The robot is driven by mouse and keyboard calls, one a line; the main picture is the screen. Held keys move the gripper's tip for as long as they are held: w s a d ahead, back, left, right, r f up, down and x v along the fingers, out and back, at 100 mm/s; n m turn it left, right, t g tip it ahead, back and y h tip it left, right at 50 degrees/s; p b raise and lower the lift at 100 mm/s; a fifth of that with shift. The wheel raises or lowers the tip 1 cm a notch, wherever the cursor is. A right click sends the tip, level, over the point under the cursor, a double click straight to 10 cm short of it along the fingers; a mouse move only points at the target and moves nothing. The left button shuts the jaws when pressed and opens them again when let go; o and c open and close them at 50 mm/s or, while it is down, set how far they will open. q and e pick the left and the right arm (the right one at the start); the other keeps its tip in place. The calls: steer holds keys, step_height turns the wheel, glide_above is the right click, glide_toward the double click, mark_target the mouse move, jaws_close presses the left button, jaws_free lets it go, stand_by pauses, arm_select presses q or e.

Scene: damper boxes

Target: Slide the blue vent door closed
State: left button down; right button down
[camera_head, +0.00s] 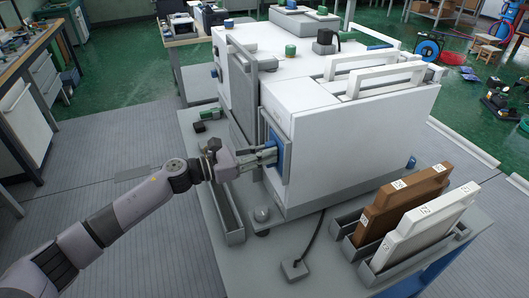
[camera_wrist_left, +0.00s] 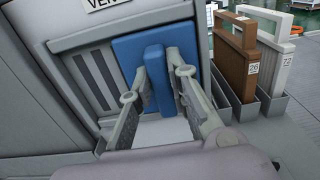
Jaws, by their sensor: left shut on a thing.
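The blue vent door (camera_head: 284,160) is a panel in a grey frame on the front face of the white box. In the left wrist view the blue door (camera_wrist_left: 130,50) has an upright blue handle (camera_wrist_left: 157,82) standing out from it. My left gripper (camera_head: 267,153) is at the door, with one finger on each side of the handle, shut on it. Dark vent slots (camera_wrist_left: 84,82) show uncovered to the left of the door in the wrist view. The fingers and wrist hide part of the door. My right gripper is in neither view.
The white box (camera_head: 330,140) stands on a grey table (camera_head: 340,270). A brown panel (camera_head: 395,203) and a white panel (camera_head: 425,223) stand in grey holders at the right. A long grey tray (camera_head: 222,205) lies below my left arm. A cable (camera_head: 316,237) runs along the table front.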

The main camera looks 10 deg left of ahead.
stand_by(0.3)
arm_select(q)
steer(key=w+a+b, duration=0.4)
steer(key=w+b, duration=0.2)
steer(key=b, duration=0.1)
steer(key=shift+a+r, duration=0.1)
steer(key=shift+a, duration=0.05)
steer(key=c, duration=1.5)
jaws_free()
steer(key=shift+w, duration=0.15)
